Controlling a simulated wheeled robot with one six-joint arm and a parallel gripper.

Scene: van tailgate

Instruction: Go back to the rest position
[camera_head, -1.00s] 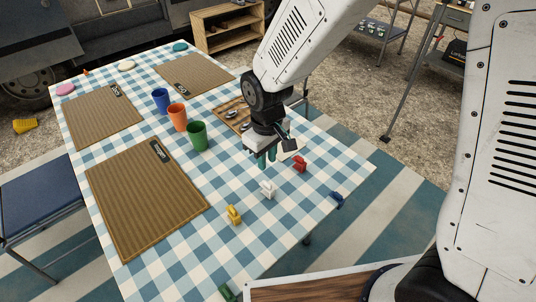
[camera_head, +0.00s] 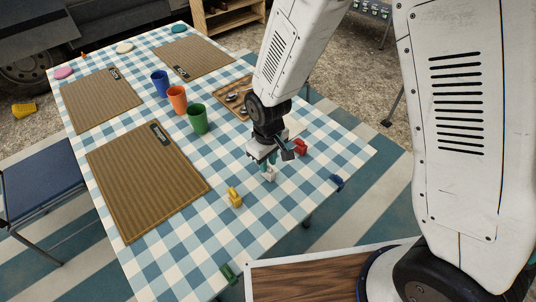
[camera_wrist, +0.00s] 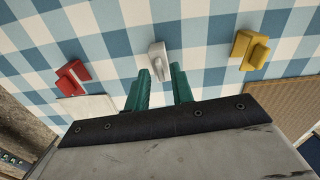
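My gripper (camera_head: 266,162) hangs over the near right part of the checked tablecloth, empty, with its green fingers apart. In the wrist view the two fingertips (camera_wrist: 161,76) have a clear gap between them. A small white clip (camera_head: 268,174) lies on the cloth just below the fingers in the head view. In the wrist view the white clip (camera_wrist: 158,60) shows beyond and between the fingertips; whether they touch it I cannot tell. A red clip (camera_head: 300,147) lies to the right and a yellow clip (camera_head: 235,197) to the lower left.
A blue clip (camera_head: 337,182) and a green clip (camera_head: 229,273) lie by the table edges. Blue (camera_head: 160,83), orange (camera_head: 177,99) and green (camera_head: 198,119) cups stand between brown placemats (camera_head: 150,190). A wooden tray (camera_head: 235,97) with cutlery is behind my gripper. A blue seat (camera_head: 40,183) is at left.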

